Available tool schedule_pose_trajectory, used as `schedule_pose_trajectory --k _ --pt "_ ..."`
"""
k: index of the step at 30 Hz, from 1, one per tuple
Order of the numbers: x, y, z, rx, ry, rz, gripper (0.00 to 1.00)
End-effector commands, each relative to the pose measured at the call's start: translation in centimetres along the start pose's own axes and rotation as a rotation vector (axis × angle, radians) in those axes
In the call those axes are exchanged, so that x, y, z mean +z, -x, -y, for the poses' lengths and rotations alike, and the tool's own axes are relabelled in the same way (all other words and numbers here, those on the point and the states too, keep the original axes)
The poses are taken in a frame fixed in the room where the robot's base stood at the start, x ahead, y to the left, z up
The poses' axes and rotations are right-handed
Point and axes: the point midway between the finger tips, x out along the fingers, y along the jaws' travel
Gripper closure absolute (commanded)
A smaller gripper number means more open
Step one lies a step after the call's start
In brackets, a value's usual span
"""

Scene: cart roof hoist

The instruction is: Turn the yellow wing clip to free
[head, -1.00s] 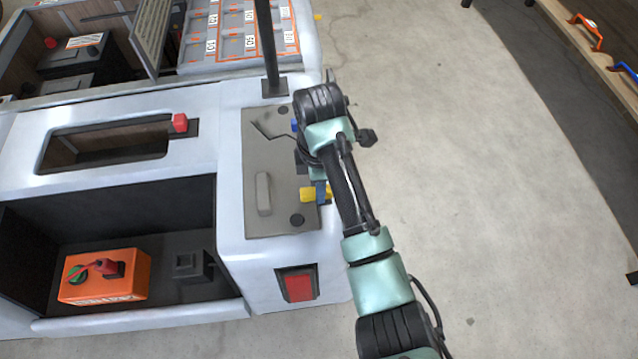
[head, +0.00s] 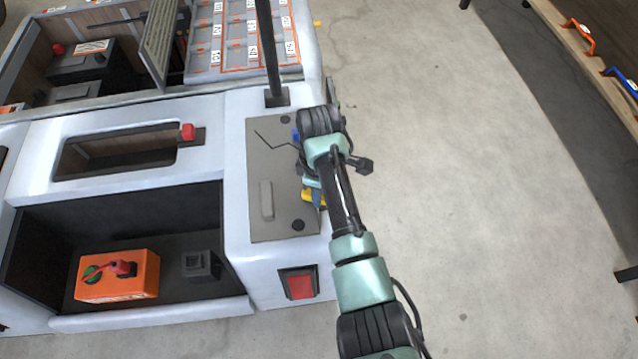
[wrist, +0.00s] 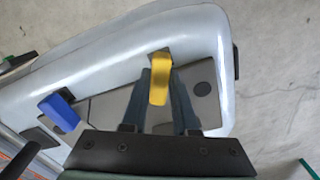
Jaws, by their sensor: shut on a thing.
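The yellow wing clip (wrist: 160,80) sits at the edge of the grey panel (wrist: 108,110) on the cart's pale corner. My gripper (wrist: 160,82) has one dark finger on each side of the clip and is shut on it. In the wrist view the clip's long side runs in line with the fingers. In the head view only a bit of the yellow clip (head: 309,196) shows; my arm and gripper (head: 318,197) cover the rest. A blue clip (wrist: 60,110) is on the same panel, to the left in the wrist view.
The panel has a raised grey handle (head: 266,200) and a dark round cap (head: 298,225). A black post (head: 270,50) stands behind it. An orange box (head: 118,275) lies in the open bay at left.

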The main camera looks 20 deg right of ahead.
Motion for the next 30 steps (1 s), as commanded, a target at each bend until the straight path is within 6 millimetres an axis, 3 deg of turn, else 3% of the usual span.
schedule_pose_trajectory --k 30 --pt "0.4 0.1 -0.9 -0.003 -0.928 0.000 1.00"
